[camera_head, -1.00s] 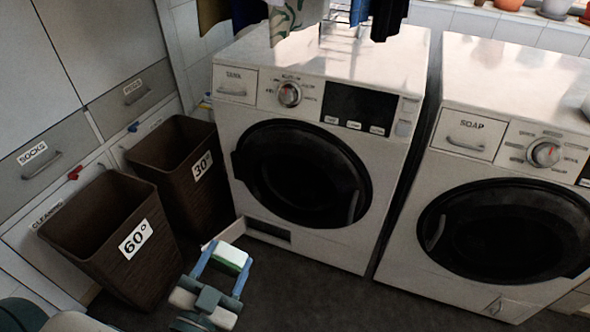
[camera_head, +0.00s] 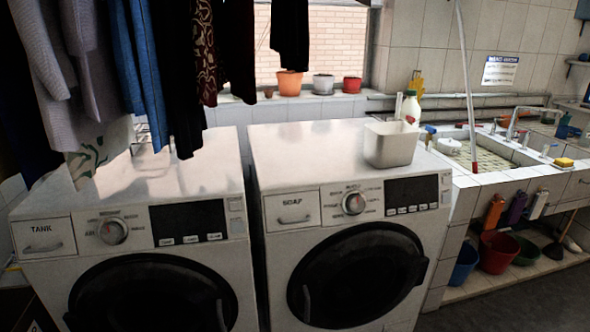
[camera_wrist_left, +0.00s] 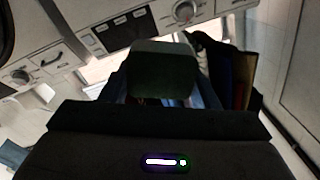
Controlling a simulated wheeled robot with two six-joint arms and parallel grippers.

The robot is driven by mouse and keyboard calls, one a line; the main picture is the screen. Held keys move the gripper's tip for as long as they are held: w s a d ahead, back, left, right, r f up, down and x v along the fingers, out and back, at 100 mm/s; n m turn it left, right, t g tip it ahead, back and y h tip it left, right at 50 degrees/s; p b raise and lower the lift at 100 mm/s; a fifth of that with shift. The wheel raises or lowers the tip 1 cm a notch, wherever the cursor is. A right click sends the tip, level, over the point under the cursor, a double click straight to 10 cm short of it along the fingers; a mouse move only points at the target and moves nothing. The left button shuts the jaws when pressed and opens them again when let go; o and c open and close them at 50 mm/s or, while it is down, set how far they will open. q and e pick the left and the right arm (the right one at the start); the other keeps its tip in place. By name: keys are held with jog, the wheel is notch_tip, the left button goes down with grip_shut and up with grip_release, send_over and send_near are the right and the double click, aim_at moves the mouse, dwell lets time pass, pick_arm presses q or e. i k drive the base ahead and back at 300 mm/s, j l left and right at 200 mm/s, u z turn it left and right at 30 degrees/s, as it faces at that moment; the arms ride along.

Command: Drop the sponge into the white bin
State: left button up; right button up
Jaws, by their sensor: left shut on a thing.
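The white bin (camera_head: 391,147) stands upright on top of the right washing machine, near its back right; its inside is mostly hidden from this angle. The sponge (camera_wrist_left: 163,72) shows in the left wrist view as a dark green block with its underside in shadow. Neither the sponge in my grip nor my left gripper shows in the head view. My right gripper is in neither current view.
Two washing machines (camera_head: 350,250) stand side by side, with clear tops around the bin. A white bottle (camera_head: 411,108) stands behind the bin. Clothes (camera_head: 150,60) hang over the left machine. A tiled sink (camera_head: 485,160) is at the right, with a yellow sponge (camera_head: 564,162) on its edge.

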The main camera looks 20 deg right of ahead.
aim_at(384, 162)
jog(key=i+l, duration=0.1)
jog(key=l, duration=0.25)
jog(key=i+l, duration=0.1)
jog(key=l, duration=0.3)
jog(key=i+l, duration=0.1)
jog(key=l, duration=0.25)
jog(key=i+l, duration=0.1)
jog(key=l, duration=0.25)
